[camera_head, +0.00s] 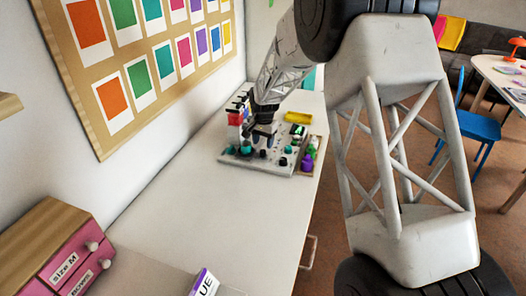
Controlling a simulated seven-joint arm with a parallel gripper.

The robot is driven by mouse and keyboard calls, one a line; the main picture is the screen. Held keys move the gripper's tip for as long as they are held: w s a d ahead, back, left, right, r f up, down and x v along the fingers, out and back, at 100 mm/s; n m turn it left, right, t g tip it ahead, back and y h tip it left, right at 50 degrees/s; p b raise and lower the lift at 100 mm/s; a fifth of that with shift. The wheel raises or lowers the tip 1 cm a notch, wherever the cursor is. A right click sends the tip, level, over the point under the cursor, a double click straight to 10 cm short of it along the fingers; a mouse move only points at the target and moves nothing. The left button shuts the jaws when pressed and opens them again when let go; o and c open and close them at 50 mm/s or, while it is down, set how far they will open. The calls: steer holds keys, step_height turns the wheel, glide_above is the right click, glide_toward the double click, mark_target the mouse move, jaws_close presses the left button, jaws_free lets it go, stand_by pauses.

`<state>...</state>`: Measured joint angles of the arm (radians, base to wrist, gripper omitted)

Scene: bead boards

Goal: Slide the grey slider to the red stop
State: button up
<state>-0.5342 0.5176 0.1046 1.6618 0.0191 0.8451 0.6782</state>
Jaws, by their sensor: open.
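A grey board (228,159) with several small knobs and pieces lies on the white counter, at the middle of the view. A red piece (235,118) stands at its back left; I cannot tell whether it is the red stop. I cannot make out the grey slider; it is too small or hidden behind my gripper. My gripper (261,139) is open and points down over the back left part of the board. I cannot tell whether it touches anything there.
The white counter (190,205) is clear in front of the board. A pink drawer box (65,255) stands at the lower left.

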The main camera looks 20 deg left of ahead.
mark_target(263, 151)
steer(key=shift+f, duration=2.45)
steer(key=shift+c, duration=0.4)
jaws_close()
